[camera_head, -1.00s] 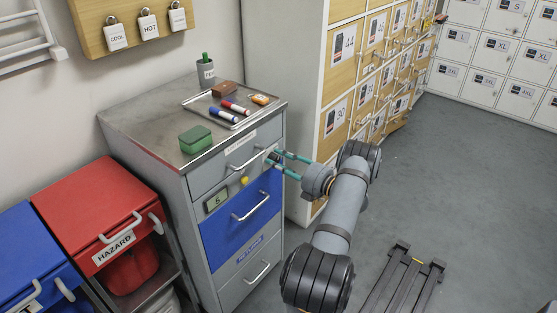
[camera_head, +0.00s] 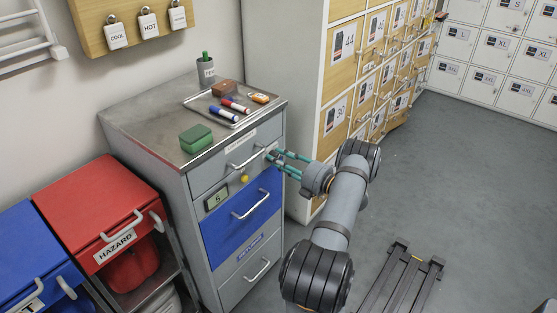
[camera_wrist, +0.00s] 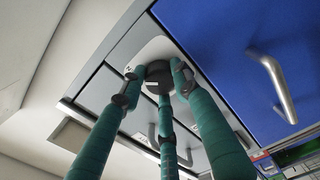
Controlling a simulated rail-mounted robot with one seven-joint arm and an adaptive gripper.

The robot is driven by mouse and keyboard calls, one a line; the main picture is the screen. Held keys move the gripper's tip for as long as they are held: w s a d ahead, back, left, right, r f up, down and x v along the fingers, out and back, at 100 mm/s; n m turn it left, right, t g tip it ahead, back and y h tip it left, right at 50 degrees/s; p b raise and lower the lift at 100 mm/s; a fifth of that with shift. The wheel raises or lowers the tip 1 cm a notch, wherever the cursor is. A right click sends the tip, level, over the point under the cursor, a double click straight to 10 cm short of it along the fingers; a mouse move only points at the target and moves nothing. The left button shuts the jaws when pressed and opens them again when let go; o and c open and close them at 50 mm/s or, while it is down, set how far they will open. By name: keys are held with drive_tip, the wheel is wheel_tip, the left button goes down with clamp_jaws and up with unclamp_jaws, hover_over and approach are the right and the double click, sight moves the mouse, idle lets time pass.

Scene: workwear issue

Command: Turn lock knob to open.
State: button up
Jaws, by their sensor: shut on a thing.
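The lock knob (camera_wrist: 158,74) is a dark grey round knob on a pale plate (camera_wrist: 146,54) on the cabinet front, seen in the wrist view. A small dark letter, apparently an N, shows on the plate beside it. My gripper (camera_wrist: 160,82) has three teal fingers; their tips are closed around the knob. There the fingers hide most of the knob. How far the knob is turned cannot be told.
The blue drawer (camera_head: 232,232) with a bar handle (camera_head: 251,206) lies just below. The cabinet top holds a tray (camera_head: 204,99) of markers and a green box (camera_head: 196,138). Wooden lockers (camera_head: 312,131) stand behind; open floor lies right.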

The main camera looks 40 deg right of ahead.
drive_tip(key=o, duration=1.1)
drive_tip(key=shift+o, duration=0.3)
drive_tip(key=v, duration=1.2)
drive_tip(key=shift+a, duration=0.1)
drive_tip(key=x, duration=1.2)
